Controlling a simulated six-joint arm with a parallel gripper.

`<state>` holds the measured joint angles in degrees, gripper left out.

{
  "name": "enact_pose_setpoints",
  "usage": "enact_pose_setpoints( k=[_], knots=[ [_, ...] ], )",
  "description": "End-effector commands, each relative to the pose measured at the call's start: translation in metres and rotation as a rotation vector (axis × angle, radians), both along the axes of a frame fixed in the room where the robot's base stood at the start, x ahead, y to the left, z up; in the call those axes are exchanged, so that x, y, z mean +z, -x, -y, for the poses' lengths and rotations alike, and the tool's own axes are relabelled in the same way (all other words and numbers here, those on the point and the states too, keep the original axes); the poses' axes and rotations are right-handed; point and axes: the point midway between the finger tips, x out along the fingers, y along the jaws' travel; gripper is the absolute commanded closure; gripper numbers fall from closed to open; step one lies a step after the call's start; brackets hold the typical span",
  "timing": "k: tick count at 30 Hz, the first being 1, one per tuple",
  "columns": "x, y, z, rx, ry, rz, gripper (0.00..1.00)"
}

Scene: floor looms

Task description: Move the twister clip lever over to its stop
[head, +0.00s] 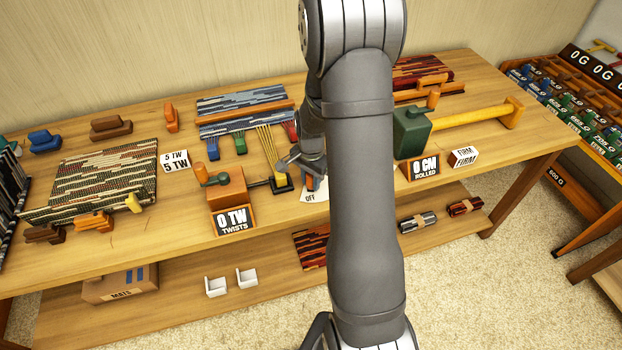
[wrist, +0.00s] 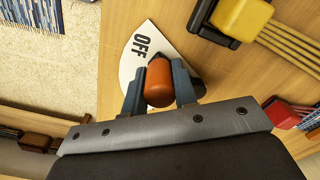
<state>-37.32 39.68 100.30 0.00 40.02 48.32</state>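The twister clip lever has a rounded orange-red knob (wrist: 159,84) in the wrist view. It stands over a white fan-shaped plate (wrist: 140,52) marked OFF, which shows partly in the head view (head: 309,197). My gripper (wrist: 160,88) has one grey-blue finger on each side of the knob, close against it, and appears shut on it. In the head view my gripper (head: 310,165) is over the plate and my arm covers much of the area to its right. The twister box (head: 228,188) is left of the lever, with a sign (head: 233,220) reading 0 TW.
A yellow-topped black clip (wrist: 240,20) with yellow cords is close to my gripper, and a red clip (wrist: 284,114) is farther right. A green block (head: 411,132) with a yellow roller stands right of my arm. The bench front (head: 150,235) has some bare wood.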

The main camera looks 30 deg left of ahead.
Motion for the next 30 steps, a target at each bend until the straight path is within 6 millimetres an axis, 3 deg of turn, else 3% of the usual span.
enact_pose_setpoints(
  k=[14,30],
  knots=[
    [0.001,-0.002,0.003,0.049,0.0,0.0,1.0],
    [0.001,-0.02,0.024,0.476,0.0,0.001,1.0]
  ],
)
